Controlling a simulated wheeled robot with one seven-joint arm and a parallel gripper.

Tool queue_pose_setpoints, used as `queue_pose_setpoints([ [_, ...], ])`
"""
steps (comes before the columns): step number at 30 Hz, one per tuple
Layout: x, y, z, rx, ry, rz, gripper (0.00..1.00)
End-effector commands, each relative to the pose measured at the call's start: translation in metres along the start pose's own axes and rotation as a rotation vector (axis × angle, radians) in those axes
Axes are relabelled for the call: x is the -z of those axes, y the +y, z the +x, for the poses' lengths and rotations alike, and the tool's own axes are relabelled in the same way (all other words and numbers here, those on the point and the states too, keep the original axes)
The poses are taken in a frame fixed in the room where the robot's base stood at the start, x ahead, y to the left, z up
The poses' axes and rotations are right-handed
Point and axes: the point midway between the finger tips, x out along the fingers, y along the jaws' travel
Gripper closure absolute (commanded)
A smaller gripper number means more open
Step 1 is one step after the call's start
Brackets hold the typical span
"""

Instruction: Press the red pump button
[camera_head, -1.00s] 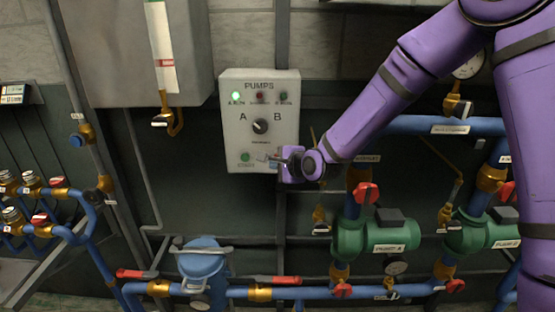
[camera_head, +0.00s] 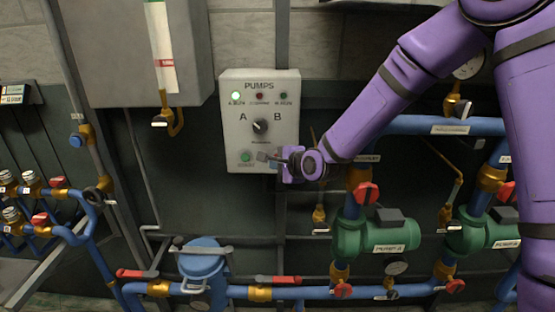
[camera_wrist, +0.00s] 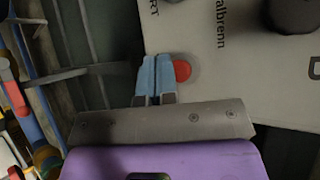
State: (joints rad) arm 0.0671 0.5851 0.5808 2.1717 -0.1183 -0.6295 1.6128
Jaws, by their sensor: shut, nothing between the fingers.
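The grey pump control box (camera_head: 235,150) is on the wall in the head view, with a dark selector knob (camera_head: 260,126) between A and B. The red button (camera_wrist: 183,70) shows in the wrist view as a round red cap, just right of my fingertips. In the head view it is hidden behind my gripper (camera_head: 265,157), at the box's lower right. My gripper (camera_wrist: 157,62) is shut and empty, its blue fingertips together beside the button's left edge. I cannot tell whether they touch the button or the panel.
A green button (camera_head: 246,157) sits at the box's lower left. Green pumps (camera_head: 368,238) and blue pipes (camera_head: 440,125) lie to the right and below. A grey cabinet (camera_head: 110,50) hangs at the upper left.

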Motion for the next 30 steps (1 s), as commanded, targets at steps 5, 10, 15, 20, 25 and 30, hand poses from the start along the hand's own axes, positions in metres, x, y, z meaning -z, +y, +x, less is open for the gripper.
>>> queue_pose_setpoints([
  [5, 0.0, 0.0, 0.0, 0.0, 0.0, 0.0, 1.0],
  [10, 0.0001, -0.0001, 0.0002, 0.0, 0.0, 0.0, 1.0],
  [15, 0.002, -0.0017, 0.0028, -0.001, 0.0, 0.001, 1.0],
  [20, 0.0039, -0.004, 0.0058, -0.001, 0.0, 0.0, 1.0],
  [25, 0.004, -0.0043, 0.0058, -0.001, 0.0, 0.0, 1.0],
  [30, 0.0042, -0.0044, 0.0059, 0.0, 0.0, 0.0, 1.0],
])
